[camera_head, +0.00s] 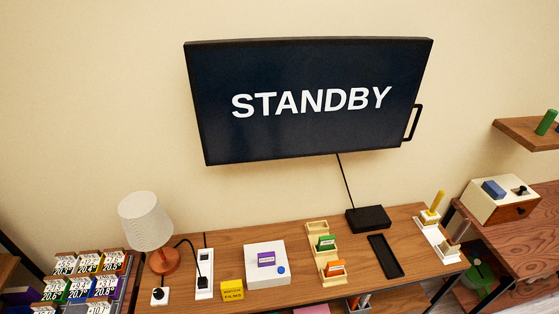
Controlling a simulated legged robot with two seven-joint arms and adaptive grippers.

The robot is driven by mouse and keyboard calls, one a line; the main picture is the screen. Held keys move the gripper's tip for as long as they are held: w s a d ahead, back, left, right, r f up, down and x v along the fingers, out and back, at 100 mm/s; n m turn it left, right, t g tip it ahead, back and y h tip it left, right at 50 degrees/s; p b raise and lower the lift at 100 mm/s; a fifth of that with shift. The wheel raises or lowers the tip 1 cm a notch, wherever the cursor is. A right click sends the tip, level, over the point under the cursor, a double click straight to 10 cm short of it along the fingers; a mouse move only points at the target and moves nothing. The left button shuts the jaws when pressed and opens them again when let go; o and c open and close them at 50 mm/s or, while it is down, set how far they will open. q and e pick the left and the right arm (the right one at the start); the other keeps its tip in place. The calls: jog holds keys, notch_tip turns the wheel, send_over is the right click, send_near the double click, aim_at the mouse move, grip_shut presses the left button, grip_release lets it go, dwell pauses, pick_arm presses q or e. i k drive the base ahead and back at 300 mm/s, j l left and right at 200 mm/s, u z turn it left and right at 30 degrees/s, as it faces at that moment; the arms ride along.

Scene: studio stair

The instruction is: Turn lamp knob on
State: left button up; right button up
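A table lamp (147,222) with a white shade and an orange-brown base (164,260) stands at the left part of the wooden table. A small white box with a round black knob (159,294) sits in front of the lamp base, near the table's front edge. I cannot tell from this view how the knob is turned. The lampshade shows no clear glow. Neither of my grippers is in view.
A white power strip (204,286) with a black plug stands right of the knob, beside a yellow block (232,291). A white box (267,263) and a wooden rack (324,255) follow. Colored labelled blocks (82,285) fill the left. A "STANDBY" screen (310,100) hangs above.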

aim_at(158, 295)
jog(key=j+u, duration=0.1)
jog(key=u, duration=1.3)
